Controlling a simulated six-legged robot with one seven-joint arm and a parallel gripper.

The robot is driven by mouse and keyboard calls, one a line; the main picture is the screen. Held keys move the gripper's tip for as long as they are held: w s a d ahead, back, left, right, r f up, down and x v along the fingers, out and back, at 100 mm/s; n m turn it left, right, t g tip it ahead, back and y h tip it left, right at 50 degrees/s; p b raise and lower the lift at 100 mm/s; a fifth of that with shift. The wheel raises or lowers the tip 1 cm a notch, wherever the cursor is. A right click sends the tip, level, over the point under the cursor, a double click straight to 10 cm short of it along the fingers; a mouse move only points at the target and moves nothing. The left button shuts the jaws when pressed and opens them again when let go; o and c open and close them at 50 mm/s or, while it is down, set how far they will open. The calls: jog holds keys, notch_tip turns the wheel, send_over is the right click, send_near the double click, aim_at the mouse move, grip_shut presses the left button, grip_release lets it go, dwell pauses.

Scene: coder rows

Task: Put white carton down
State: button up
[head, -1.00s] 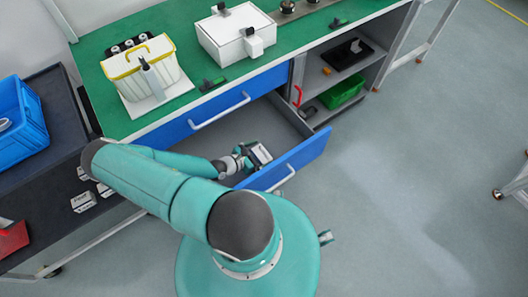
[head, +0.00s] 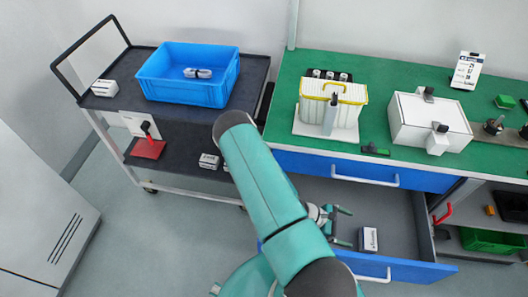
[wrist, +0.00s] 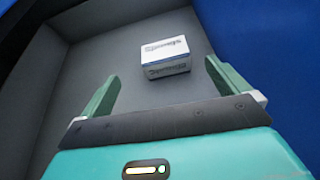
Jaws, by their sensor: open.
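The white carton (head: 369,240) lies on the grey floor of the open blue drawer (head: 400,210). In the wrist view the carton (wrist: 166,58) has a dark printed label and sits beyond my fingertips, roughly centred between them. My gripper (head: 342,228) is open and empty inside the drawer, to the left of the carton. In the wrist view my gripper (wrist: 160,85) shows its two teal fingers spread wide, with clear floor around the carton.
The drawer's blue front panel (head: 405,270) bounds the near side. The green bench top (head: 380,95) holds a striped caddy (head: 345,105) and a white box (head: 428,120). A black cart (head: 120,85) with a blue bin (head: 188,75) stands left. Other small cartons (head: 208,161) are on its lower shelf.

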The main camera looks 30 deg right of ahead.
jog(key=w+a+r+m+t+y, duration=0.2)
jog(key=w+a+r+m+t, duration=0.15)
jog(key=w+a+r, duration=0.55)
jog(key=w+a+r+m+t+y, duration=0.25)
jog(key=w+a+r+m, duration=0.2)
jog(key=w+r, duration=0.85)
jog(key=s+a+r+t+y, duration=0.1)
jog(key=s+a+r+t, duration=0.1)
jog(key=a+r, duration=0.4)
jog(key=s+a+r+t+y, duration=0.2)
jog(key=a+r, duration=0.4)
jog(key=r, duration=0.7)
jog(key=s+a+r+m+t+y, duration=0.1)
jog(key=s+a+r+t, duration=0.3)
jog(key=r, duration=0.6)
jog(key=shift+s+a+r+y, duration=0.35)
jog(key=shift+a+y, duration=0.3)
jog(key=shift+a, duration=0.4)
jog(key=shift+s+f, duration=0.1)
jog(key=shift+s, duration=0.1)
